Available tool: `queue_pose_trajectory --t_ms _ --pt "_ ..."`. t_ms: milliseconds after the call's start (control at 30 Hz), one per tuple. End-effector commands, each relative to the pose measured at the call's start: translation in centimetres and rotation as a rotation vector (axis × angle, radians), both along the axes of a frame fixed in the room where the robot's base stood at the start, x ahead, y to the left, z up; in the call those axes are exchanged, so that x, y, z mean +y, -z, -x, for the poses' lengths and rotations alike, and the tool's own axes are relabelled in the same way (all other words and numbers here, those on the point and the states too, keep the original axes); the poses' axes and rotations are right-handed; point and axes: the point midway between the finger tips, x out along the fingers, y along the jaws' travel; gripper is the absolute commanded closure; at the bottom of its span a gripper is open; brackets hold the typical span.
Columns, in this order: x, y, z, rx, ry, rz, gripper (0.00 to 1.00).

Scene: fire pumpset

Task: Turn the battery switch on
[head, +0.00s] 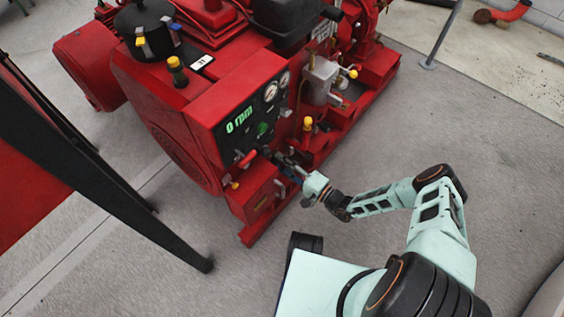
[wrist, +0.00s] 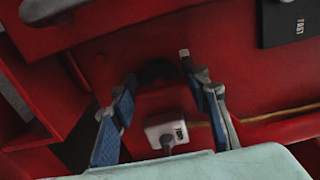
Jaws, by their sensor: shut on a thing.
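The red pump set (head: 215,105) has a dark control panel with a green "0 rpm" display (head: 240,119). My gripper (head: 267,152) reaches in from the right, at the lower edge of this panel. In the wrist view, my gripper (wrist: 158,68) has its blue-padded fingers on either side of a dark round knob (wrist: 157,71) on a red face, and is shut on it. The knob seems to be the battery switch, but I see no label on it. In the head view the fingers hide most of it.
A red lever (head: 247,158) sits just left of my gripper. Two round gauges (head: 271,91) are above it. A white box (wrist: 167,131) shows below the knob in the wrist view. A dark slanted post (head: 120,180) stands at left.

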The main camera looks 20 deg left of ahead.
Motion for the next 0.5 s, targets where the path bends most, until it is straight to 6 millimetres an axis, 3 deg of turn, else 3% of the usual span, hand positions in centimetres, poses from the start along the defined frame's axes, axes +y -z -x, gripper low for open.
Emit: queue_pose_trajectory --t_ms 500 --pt "-0.03 0.0 -0.12 -0.041 0.002 0.017 0.82"
